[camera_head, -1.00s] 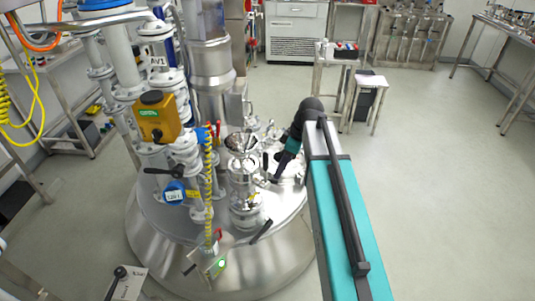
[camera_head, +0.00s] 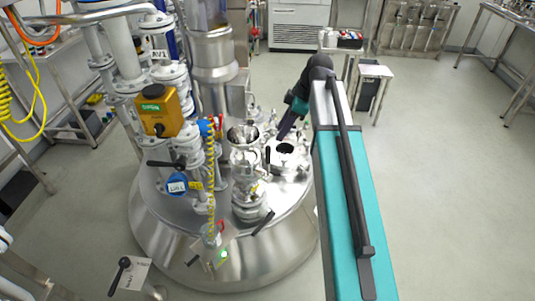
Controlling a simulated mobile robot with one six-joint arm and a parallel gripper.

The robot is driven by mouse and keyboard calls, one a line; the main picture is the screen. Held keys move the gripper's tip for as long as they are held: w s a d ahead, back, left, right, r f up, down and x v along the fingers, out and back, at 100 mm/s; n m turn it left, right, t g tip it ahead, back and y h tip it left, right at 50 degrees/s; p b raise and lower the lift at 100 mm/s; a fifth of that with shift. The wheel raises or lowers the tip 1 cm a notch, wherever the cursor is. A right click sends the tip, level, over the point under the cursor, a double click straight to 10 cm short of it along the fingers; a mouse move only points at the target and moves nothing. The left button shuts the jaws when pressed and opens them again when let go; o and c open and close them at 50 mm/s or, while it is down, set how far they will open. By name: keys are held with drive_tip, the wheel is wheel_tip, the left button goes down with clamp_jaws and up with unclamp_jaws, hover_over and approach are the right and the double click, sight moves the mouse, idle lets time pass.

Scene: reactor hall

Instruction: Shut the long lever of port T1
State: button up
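The steel reactor vessel (camera_head: 160,222) stands left of my arm with its ports and valves on top. I cannot read a T1 label. Long black levers show at the front of the top (camera_head: 263,223), on the left pipework (camera_head: 163,163) and upright near the centre (camera_head: 267,156); I cannot tell which belongs to T1. A round port (camera_head: 304,162) with a dark opening sits at the right of the top. My gripper (camera_head: 281,137) is just above and behind this opening, apart from the levers. Its fingers are too small to tell open or shut.
A small table (camera_head: 374,71) stands behind my arm. The floor (camera_head: 450,190) on the right is clear.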

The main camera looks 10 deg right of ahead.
sight(268, 154)
drive_tip(key=shift+p+x, duration=1.8)
drive_tip(key=shift+x, duration=4.9)
drive_tip(key=shift+f, duration=0.1)
drive_tip(key=shift+c, duration=0.3)
clamp_jaws()
